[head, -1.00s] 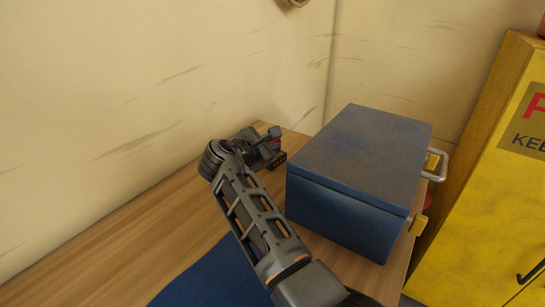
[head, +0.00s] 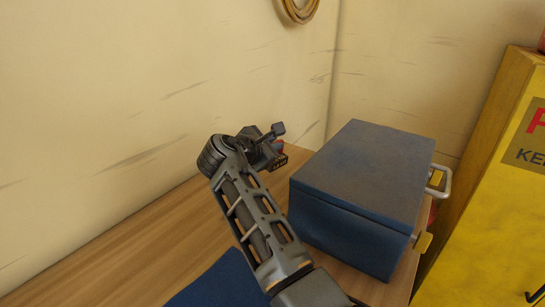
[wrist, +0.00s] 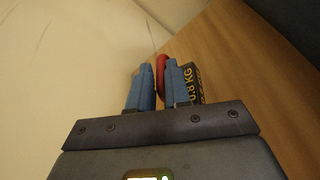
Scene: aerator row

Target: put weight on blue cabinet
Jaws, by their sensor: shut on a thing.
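The blue cabinet (head: 360,175) is a box with a flat, bare top and stands on the wooden table, right of my gripper. My gripper (wrist: 160,68) is shut on the weight (wrist: 195,86), a dark block marked 0.8 KG with a red handle between the blue fingers. In the head view my gripper (head: 277,148) is beyond the cabinet's left side, near the wall, and mostly hidden by my own wrist. The weight can hardly be made out there. Whether it is clear of the table I cannot tell.
The wooden table (head: 140,245) is bare to the left. A blue mat (head: 220,285) lies at the front. A yellow cabinet (head: 490,210) with a warning sign stands at the right. A coiled ring (head: 299,10) hangs on the wall. Metal and yellow fittings stick out from the blue cabinet's right side.

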